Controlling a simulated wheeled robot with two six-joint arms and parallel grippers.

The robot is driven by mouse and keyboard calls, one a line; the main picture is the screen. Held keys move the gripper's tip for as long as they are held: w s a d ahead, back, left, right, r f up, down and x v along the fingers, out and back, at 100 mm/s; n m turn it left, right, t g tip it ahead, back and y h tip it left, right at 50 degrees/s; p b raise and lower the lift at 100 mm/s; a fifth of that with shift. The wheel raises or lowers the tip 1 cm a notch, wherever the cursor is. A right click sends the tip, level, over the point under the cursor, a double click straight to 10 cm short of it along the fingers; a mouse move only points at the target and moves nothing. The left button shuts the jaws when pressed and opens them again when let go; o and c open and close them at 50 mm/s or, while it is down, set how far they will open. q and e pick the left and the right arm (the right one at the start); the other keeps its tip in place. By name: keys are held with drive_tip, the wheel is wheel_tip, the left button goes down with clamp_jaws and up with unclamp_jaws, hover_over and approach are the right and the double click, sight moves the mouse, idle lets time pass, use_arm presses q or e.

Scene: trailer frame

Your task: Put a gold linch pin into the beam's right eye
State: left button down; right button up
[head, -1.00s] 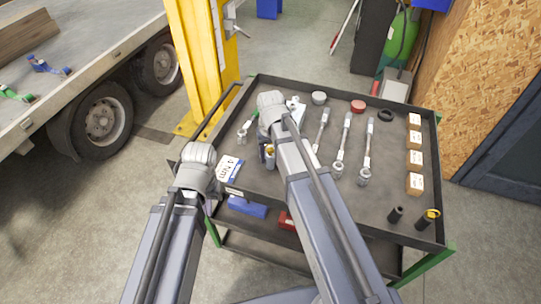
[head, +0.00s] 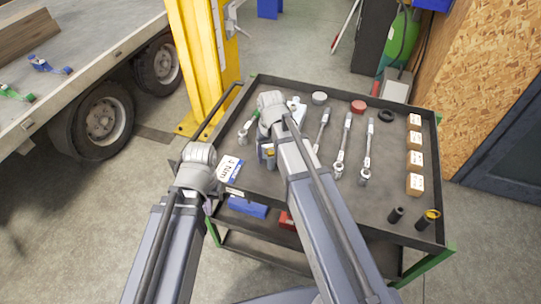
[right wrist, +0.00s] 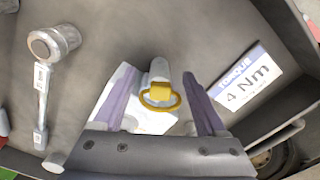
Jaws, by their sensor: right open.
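In the right wrist view a gold linch pin (right wrist: 160,94) shows its gold ring and block around a grey round shank. My right gripper (right wrist: 163,102) is open, with one purple finger on each side of the pin and gaps between. In the head view my right wrist hides most of this gripper, and only a small gold spot (head: 270,152) shows beside it over the cart's left part. My left gripper (head: 208,205) is almost hidden under its wrist, left of the cart's edge; its jaws cannot be made out. I cannot identify the beam or its right eye.
The black cart tray (head: 320,198) has a raised rim. It carries several wrenches (head: 344,145), small boxes (head: 415,158), dark sockets (head: 396,214) and a torque card (head: 229,169). A yellow post (head: 200,60) and a trailer (head: 80,60) stand at the left.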

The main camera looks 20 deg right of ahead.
wheel_tip(320, 180, up, 8)
drive_tip(key=p, duration=0.7)
drive_tip(key=shift+w+f, duration=0.1)
drive_tip(key=shift+f, duration=0.15)
drive_tip(key=s+a+n+h, duration=0.1)
drive_tip(key=s+a+n, duration=0.3)
drive_tip(key=s+a, duration=0.6)
drive_tip(key=s, duration=0.4)
drive_tip(key=shift+s+a+n, duration=0.15)
drive_tip(key=shift+a+n, duration=0.05)
drive_tip(key=shift+n, duration=0.1)
